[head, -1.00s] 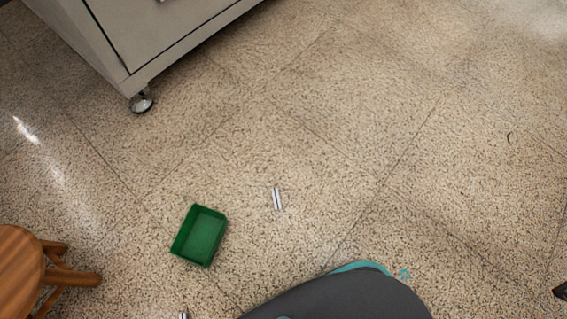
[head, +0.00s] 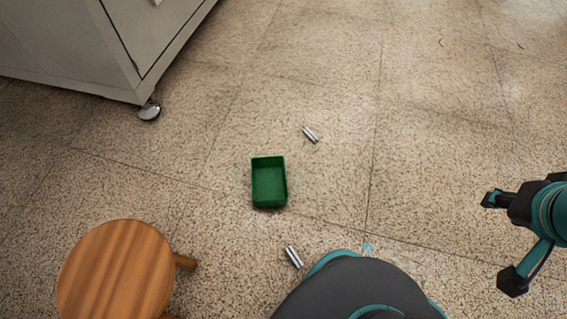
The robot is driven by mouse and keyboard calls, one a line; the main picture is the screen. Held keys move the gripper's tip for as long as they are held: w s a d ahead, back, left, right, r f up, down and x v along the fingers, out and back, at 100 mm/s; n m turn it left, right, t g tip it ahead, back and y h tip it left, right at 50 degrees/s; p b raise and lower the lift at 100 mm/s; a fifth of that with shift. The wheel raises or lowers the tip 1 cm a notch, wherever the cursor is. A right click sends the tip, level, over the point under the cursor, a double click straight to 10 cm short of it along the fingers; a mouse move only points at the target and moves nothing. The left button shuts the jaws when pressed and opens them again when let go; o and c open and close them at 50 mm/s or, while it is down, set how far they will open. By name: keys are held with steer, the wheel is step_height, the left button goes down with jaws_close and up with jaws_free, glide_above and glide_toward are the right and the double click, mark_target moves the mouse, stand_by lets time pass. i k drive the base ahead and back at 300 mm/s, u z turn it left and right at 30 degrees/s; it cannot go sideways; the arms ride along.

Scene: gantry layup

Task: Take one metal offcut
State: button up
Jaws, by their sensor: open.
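One metal offcut (head: 310,134), a short silvery piece, lies on the floor beyond the green bin and a little to its right. A second metal offcut (head: 293,257) lies on the floor nearer to me, between the stool and my dark base. The green bin (head: 269,205) stands upright on the floor between the two offcuts and looks empty. My gripper (head: 501,240) is at the right edge, with its two fingers spread wide and nothing between them. It is well to the right of both offcuts.
A round wooden stool (head: 116,275) stands at the lower left, close to the nearer offcut. A grey cabinet (head: 70,45) on casters fills the upper left. The speckled floor (head: 440,110) is clear at the centre right and the back.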

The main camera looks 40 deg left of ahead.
mark_target(313, 138)
steer(key=k, duration=0.55)
steer(key=u, duration=1.35)
steer(key=i, duration=0.5)
steer(key=u, duration=0.1)
